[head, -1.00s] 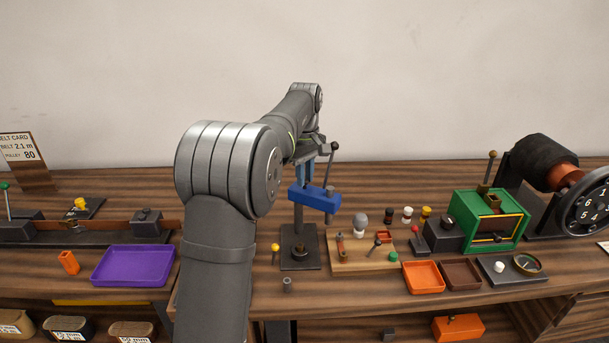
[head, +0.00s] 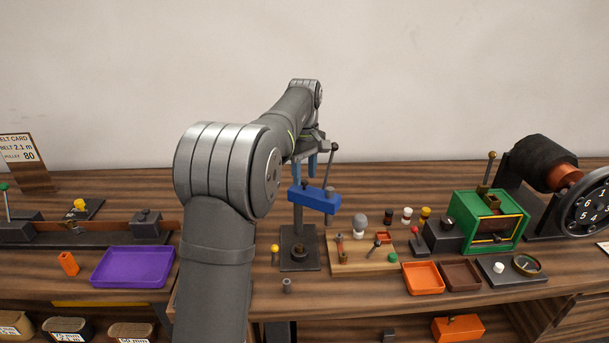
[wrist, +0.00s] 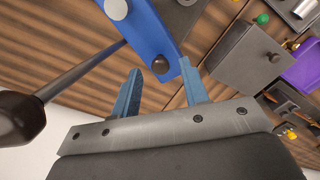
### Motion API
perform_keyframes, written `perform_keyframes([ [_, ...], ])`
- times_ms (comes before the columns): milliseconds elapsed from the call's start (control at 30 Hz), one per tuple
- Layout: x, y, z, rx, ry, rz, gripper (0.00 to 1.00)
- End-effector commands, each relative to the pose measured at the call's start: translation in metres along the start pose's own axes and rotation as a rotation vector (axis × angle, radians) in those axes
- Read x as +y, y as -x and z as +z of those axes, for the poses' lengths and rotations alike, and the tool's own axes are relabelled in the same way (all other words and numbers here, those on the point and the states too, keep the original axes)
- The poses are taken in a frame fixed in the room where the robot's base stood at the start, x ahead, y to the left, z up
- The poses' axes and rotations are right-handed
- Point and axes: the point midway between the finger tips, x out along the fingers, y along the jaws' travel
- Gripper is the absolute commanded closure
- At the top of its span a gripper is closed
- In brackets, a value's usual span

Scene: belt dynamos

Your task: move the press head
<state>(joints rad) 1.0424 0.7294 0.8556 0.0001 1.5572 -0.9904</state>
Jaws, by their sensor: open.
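The blue press head (head: 308,198) sits high on the column of a small press, above its dark base (head: 299,262). A lever with a dark knob (head: 334,146) rises from the head's right end. In the wrist view the blue head (wrist: 152,28) and the lever's large dark knob (wrist: 18,118) are close, with the knob left of the fingers. My gripper (head: 312,166) is just above and behind the head, partly hidden by my arm. In the wrist view my gripper (wrist: 160,68) is open, its blue fingers apart near the head's end, with nothing seen gripped.
A wooden board (head: 375,266) with small parts stands right of the press. Orange (head: 424,290) and brown trays, a green box (head: 465,232) and a dark wheel machine (head: 580,205) lie farther right. A purple tray (head: 132,283) and a belt rig are at left.

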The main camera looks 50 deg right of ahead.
Motion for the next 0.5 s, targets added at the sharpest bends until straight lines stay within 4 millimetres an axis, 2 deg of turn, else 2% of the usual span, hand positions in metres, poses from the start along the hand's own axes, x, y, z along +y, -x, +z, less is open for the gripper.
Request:
perform_keyframes([
  [300,0.001,0.068,0.000,0.003,0.000,0.005,0.59],
  [500,0.001,0.098,0.000,0.003,0.000,0.004,0.59],
])
